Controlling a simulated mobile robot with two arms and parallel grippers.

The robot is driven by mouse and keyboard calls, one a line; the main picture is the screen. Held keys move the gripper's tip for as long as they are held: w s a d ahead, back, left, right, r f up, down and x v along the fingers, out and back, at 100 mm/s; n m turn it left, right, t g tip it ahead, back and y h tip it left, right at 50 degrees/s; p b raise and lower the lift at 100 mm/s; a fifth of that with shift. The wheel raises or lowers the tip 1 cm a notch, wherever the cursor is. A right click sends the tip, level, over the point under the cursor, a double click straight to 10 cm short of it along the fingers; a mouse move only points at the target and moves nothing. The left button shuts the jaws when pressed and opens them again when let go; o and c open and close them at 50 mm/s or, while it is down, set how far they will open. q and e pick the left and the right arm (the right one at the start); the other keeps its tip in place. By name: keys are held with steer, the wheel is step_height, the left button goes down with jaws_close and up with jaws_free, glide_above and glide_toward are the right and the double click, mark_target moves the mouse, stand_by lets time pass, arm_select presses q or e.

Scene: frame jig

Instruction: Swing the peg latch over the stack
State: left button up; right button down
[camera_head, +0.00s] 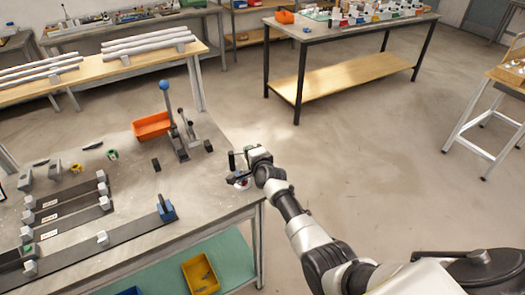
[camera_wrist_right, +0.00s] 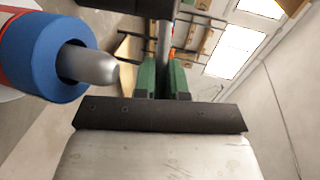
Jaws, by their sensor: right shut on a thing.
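My right gripper (camera_head: 243,158) is at the right corner of the grey workbench. In the wrist view its green finger pads (camera_wrist_right: 164,80) are shut on a slim grey rod (camera_wrist_right: 165,38), which I take as part of the peg latch. In the head view a dark upright post (camera_head: 231,161) stands at the fingertips. A blue and red round piece with a silver rounded peg (camera_wrist_right: 92,66) is close beside the gripper in the wrist view. Small red and white parts (camera_head: 240,184) show below the gripper, partly hidden by it; I cannot tell the stack's layers. My left gripper is out of view.
A yellow bin (camera_head: 200,275) sits on the shelf below. Open floor lies to the right.

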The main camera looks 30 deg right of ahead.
steer(key=shift+s+d+h, duration=0.1)
steer(key=shift+d+h, duration=0.1)
steer(key=shift+h, duration=0.1)
steer(key=c, duration=1.2)
jaws_free()
steer(key=shift+d, duration=0.15)
steer(key=shift+s+a, duration=0.25)
steer(key=shift+s, duration=0.1)
steer(key=p+v, duration=0.1)
steer(key=v, duration=0.9)
steer(key=shift+d, duration=0.25)
steer(key=shift+s, duration=0.1)
steer(key=shift+c, duration=0.3)
